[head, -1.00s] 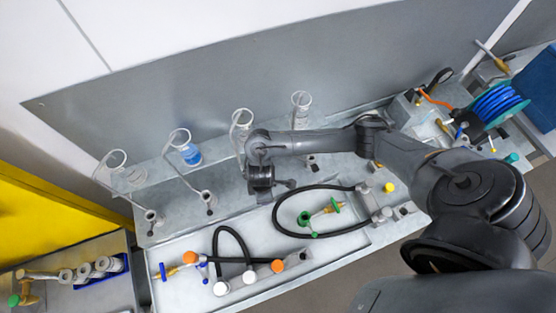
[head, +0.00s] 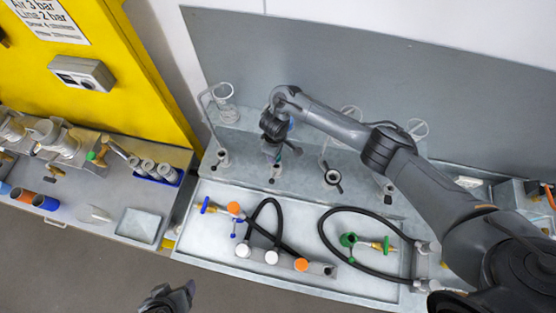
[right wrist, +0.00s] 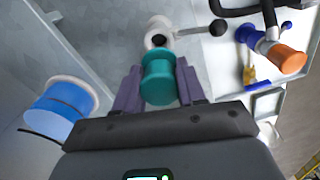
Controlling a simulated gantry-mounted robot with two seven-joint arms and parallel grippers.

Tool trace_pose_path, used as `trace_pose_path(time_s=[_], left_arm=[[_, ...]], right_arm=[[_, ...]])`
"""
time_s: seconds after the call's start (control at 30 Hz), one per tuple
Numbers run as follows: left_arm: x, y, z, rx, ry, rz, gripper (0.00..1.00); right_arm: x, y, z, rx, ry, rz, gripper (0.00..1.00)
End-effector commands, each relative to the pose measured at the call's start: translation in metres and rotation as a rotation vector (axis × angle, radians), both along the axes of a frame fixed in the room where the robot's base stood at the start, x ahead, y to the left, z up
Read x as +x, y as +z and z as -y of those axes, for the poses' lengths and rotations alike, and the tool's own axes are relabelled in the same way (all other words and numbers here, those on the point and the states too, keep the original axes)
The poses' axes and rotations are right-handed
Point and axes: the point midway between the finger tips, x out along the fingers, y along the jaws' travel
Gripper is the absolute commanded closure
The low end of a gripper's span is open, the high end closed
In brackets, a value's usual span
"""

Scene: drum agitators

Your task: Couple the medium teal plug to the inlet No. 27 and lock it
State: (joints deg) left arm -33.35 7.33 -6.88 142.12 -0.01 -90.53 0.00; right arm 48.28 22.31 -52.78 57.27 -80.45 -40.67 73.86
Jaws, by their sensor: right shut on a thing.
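My right gripper (right wrist: 158,88) is shut on the teal plug (right wrist: 158,70), a short cylinder with a wider rim. In the right wrist view, a pale inlet (right wrist: 158,34) with a black-knobbed lever (right wrist: 217,33) lies just beyond the plug; I cannot tell whether they touch. In the head view my right gripper (head: 276,150) points down over the second inlet from the left (head: 274,174). No inlet number is legible, so I cannot tell which is No. 27. My left gripper (head: 168,298) shows partly at the bottom edge, away from the bench; its jaw state is unclear.
Other inlets stand left (head: 222,158) and right (head: 332,177) along the ledge. The front tray holds black hoses (head: 322,225), an orange-capped fitting (head: 233,208) and a green fitting (head: 348,240). A blue-filled beaker (right wrist: 60,108) stands close to my right gripper. A yellow cabinet (head: 135,95) is at left.

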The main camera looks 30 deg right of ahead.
Motion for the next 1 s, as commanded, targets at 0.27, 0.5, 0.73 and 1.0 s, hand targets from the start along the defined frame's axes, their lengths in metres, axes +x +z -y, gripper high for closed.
trace_pose_path(time_s=[0.27, 0.5, 0.73, 1.0], left_arm=[[0.001, -0.005, 0.002, -0.007, 0.005, 0.002, 0.3], [0.001, -0.005, 0.003, -0.014, 0.009, 0.002, 0.3], [0.001, -0.004, 0.003, -0.013, 0.009, 0.002, 0.3], [0.001, -0.004, 0.001, -0.004, 0.003, 0.001, 0.3]], right_arm=[[-0.003, -0.016, 0.004, -0.003, -0.003, -0.004, 0.91], [-0.004, -0.016, 0.004, -0.003, -0.003, -0.004, 0.91], [-0.004, -0.019, 0.004, -0.003, -0.004, -0.004, 0.91], [-0.003, -0.022, 0.004, -0.003, -0.002, -0.004, 0.91]])
